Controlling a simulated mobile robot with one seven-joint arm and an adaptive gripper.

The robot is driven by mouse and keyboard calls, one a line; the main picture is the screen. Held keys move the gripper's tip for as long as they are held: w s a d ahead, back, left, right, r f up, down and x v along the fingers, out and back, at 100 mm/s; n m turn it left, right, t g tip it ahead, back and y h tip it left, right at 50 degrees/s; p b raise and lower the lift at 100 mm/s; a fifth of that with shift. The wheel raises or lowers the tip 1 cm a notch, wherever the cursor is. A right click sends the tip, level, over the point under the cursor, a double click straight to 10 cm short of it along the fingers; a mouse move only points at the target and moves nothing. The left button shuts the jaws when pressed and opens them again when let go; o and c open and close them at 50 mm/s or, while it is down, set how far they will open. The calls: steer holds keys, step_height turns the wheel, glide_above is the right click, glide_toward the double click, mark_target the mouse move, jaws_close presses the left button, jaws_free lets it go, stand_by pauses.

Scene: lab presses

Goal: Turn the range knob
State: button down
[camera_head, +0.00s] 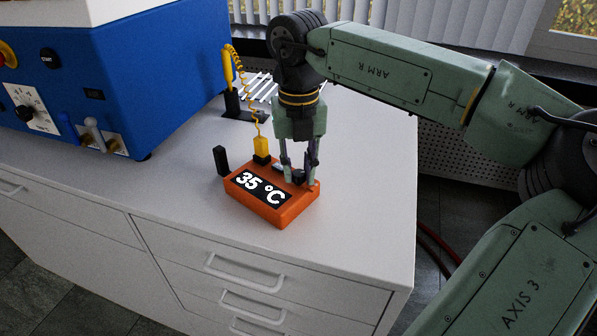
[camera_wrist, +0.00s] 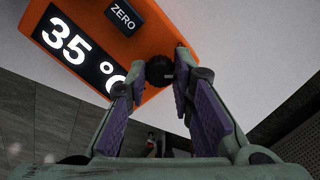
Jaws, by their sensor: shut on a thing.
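An orange thermometer box (camera_head: 270,213) with a display reading "35 °C" sits on the white counter. It also shows in the wrist view (camera_wrist: 93,13), with a dark "ZERO" button (camera_wrist: 123,16) on top. The range knob (camera_wrist: 159,71) is a small black round knob near the box's end. My gripper (camera_head: 300,176) points down over the right part of the box. In the wrist view its two fingertips (camera_wrist: 163,74) are shut on the black knob, one on each side. In the head view the fingers mostly hide the knob.
A yellow plug (camera_head: 261,147) with a coiled cord stands at the box's back, and a yellow probe (camera_head: 227,68) rests in a black holder behind. A blue machine (camera_head: 120,80) stands at left. The counter's front right is clear up to its edge.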

mark_target(298, 173)
steer(key=shift+m, duration=0.3)
stand_by(0.4)
steer(key=c, duration=1.4)
jaws_free()
steer(key=shift+o, duration=0.2)
step_height(298, 173, up, 12)
